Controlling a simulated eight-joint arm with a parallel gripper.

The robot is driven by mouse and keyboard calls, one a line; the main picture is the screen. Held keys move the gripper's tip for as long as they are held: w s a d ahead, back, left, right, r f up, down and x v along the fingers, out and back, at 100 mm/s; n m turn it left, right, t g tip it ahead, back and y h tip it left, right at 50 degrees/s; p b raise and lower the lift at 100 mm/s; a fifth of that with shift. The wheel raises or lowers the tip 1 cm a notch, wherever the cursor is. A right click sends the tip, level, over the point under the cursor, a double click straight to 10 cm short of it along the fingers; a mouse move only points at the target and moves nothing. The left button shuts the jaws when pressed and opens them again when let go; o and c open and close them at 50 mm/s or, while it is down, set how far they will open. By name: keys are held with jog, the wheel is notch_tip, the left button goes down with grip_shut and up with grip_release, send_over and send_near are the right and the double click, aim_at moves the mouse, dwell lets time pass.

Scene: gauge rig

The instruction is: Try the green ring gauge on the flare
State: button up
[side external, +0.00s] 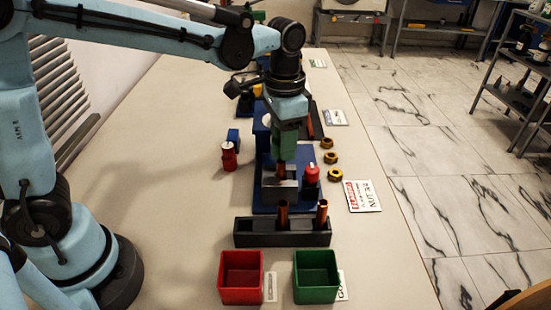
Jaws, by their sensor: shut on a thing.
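My gripper (286,122) is over the blue fixture and shut on a green piece (286,145), which I take to be the green ring gauge. Its ring opening cannot be made out. Just below it a reddish copper tube (281,169) stands upright in the grey block (279,190) of the fixture (264,165). The tube's flared top is hidden, and I cannot tell whether the gauge touches it. A red piece with a pale top (311,174) stands right beside the tube.
Two copper tubes (283,213) stand in the black rack (258,236) in front. A red bin (241,278) and a green bin (316,277) are nearest the camera. Several brass nuts (331,158) lie right of the fixture; a red piece (229,157) and a blue block (233,137) stand left.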

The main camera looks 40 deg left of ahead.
jog(key=shift+f, duration=0.5)
jog(key=shift+f, duration=1.2)
dwell(0.8)
jog(key=shift+r, duration=0.15)
dwell(1.1)
jog(key=shift+r, duration=2.9)
